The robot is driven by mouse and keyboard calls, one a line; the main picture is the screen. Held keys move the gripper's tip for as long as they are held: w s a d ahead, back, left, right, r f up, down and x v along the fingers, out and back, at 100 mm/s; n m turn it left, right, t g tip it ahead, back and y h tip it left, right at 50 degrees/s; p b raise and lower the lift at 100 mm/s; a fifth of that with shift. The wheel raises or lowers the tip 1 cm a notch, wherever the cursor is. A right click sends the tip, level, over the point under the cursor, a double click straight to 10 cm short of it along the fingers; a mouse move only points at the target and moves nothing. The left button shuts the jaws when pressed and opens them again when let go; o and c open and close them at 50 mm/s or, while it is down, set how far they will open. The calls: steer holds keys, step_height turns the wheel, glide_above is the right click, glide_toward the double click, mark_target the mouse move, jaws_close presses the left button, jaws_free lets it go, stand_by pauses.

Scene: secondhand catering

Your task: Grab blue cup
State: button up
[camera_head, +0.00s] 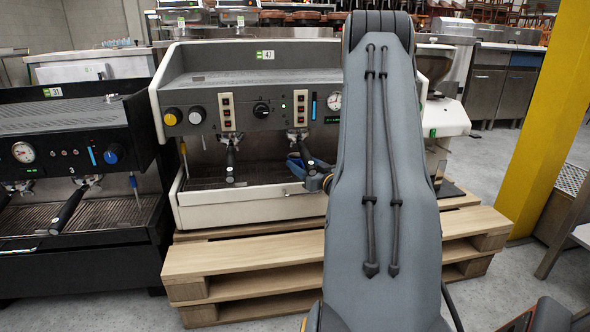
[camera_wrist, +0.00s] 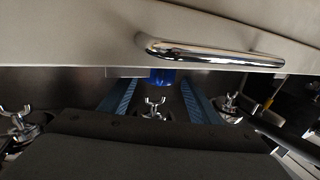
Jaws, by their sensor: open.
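The blue cup (camera_wrist: 162,77) shows in the wrist view as a small, glossy, deep blue patch under the edge of a pale panel; most of it is hidden. My gripper (camera_wrist: 153,84) is open, with its two blue-grey fingers reaching toward the cup from either side. The cup shows between the fingertips, and I cannot tell whether they touch it. In the head view my gripper (camera_head: 298,165) is at the front of the cream espresso machine (camera_head: 250,211), under the right group head. My arm hides part of that area, and I cannot make out the cup there.
A chrome bar (camera_wrist: 210,53) runs across the pale panel close to the fingers. Metal spouts (camera_wrist: 153,108) show between the fingers. The machine stands on a wooden pallet (camera_head: 240,257). A black espresso machine (camera_head: 70,130) is at left, and a yellow pillar (camera_head: 545,115) at right.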

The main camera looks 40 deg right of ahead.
steer(key=shift+w+d, duration=0.1)
steer(key=shift+w, duration=0.35)
jaws_close()
steer(key=shift+r, duration=0.3)
